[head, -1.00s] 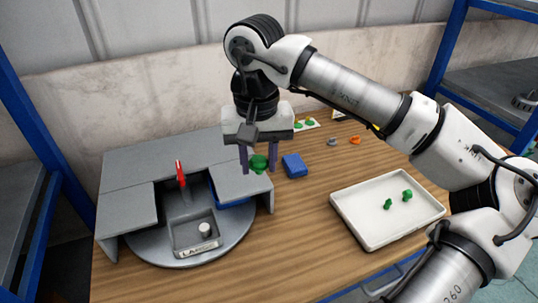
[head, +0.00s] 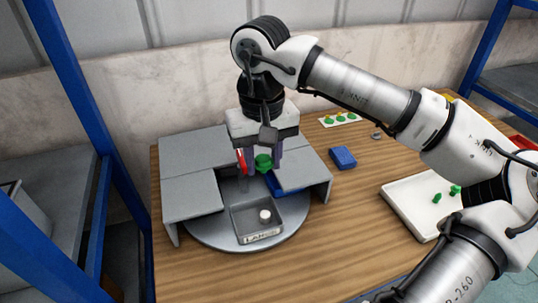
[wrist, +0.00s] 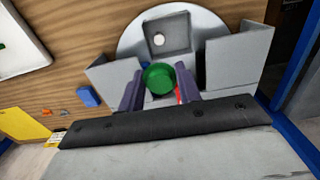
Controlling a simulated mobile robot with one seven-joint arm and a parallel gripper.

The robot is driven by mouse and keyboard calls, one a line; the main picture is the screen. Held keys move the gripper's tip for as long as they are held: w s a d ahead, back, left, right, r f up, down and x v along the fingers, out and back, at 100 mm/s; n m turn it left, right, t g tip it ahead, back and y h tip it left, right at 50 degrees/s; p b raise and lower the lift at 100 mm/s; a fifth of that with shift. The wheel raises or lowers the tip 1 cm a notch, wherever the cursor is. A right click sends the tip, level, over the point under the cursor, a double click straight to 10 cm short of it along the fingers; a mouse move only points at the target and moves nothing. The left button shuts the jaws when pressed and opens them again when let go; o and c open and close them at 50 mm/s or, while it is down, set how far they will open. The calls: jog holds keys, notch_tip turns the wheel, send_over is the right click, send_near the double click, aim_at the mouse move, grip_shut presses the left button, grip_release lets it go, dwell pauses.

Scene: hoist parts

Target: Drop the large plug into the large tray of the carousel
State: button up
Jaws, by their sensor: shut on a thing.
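My gripper (head: 262,160) is shut on a green plug (head: 264,162), which also shows between the fingers in the wrist view (wrist: 158,77). In the head view the plug is held above the back part of the carousel (head: 205,236). The carousel is a round grey turntable partly under grey cover panels. Its open square tray (head: 278,222) faces the front, bears a label reading "LA…" and holds a small white piece (head: 265,216). In the wrist view this tray (wrist: 181,40) lies beyond the plug. A red upright handle (head: 241,161) stands beside the fingers.
Grey cover panels (head: 192,196) flank the open tray. A blue block (head: 342,157) lies right of the carousel. A white tray (head: 405,215) with green pieces (head: 437,198) stands further right. A card with green pieces (head: 340,119) lies at the back.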

aim_at(263, 172)
jog(key=shift+a+f, duration=0.15)
jog(key=shift+f, duration=0.1)
jog(key=shift+f+b, duration=1.8)
jog(key=shift+f, duration=1)
jog(key=o, duration=1)
notch_tip(263, 172, up, 14)
jog(key=shift+f+b, duration=0.1)
jog(key=shift+b, duration=0.4)
